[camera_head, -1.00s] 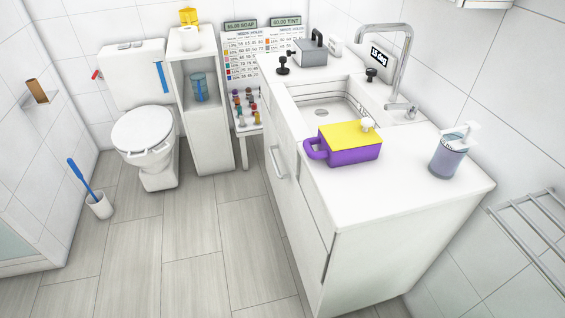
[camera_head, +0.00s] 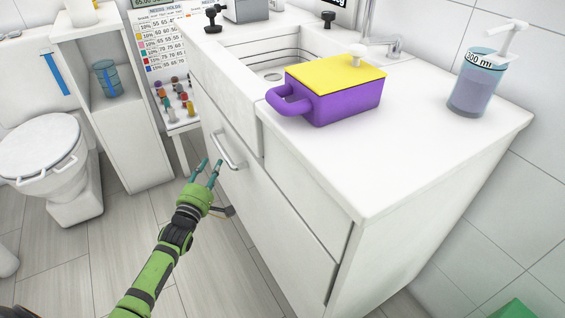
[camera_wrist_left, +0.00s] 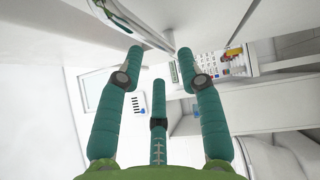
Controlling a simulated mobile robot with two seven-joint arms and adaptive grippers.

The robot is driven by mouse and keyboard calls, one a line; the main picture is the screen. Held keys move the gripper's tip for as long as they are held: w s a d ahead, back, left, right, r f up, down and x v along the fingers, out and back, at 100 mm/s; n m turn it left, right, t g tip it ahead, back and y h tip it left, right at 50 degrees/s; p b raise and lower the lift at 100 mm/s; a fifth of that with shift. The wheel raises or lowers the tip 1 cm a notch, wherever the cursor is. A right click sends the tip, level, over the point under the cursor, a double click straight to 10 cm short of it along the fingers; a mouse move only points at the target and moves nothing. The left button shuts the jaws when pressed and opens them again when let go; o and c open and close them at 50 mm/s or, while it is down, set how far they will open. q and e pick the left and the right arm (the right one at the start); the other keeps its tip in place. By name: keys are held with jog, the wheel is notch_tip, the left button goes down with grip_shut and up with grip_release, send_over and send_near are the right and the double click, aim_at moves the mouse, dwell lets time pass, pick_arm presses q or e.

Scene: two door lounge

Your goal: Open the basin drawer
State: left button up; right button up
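The basin drawer (camera_head: 270,200) is a white front panel on the side of the basin cabinet, and it looks shut and flush. Its silver bar handle (camera_head: 228,150) is near the panel's far upper part. My left gripper (camera_head: 211,161) has teal fingers pointing up towards the handle, just left of and below it in the head view. A small gap seems to show between fingertips and handle. In the left wrist view the fingers (camera_wrist_left: 160,52) are spread apart with nothing between them. My right gripper is not in view.
A purple pot with a yellow lid (camera_head: 335,90) stands on the countertop beside the sink (camera_head: 275,75). A soap dispenser (camera_head: 474,85) stands at the right. A white shelf unit (camera_head: 128,135) and toilet (camera_head: 45,150) are at left. Grey floor (camera_head: 120,240) is open before the cabinet.

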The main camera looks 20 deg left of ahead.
aim_at(220, 151)
pick_arm(q)
jog(key=shift+w+r, duration=0.6)
jog(key=shift+w, duration=0.05)
jog(key=shift+w+a+r+b, duration=0.15)
jog(key=shift+w+b, duration=0.4)
jog(key=shift+w, duration=0.95)
jog(key=shift+w+a+r+b, duration=0.1)
jog(key=shift+w+r+b, duration=0.3)
jog(key=shift+w, duration=1.1)
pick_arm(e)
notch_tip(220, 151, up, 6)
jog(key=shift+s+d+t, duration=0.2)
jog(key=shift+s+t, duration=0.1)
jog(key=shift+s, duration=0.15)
pick_arm(q)
jog(key=shift+f, duration=0.15)
grip_shut()
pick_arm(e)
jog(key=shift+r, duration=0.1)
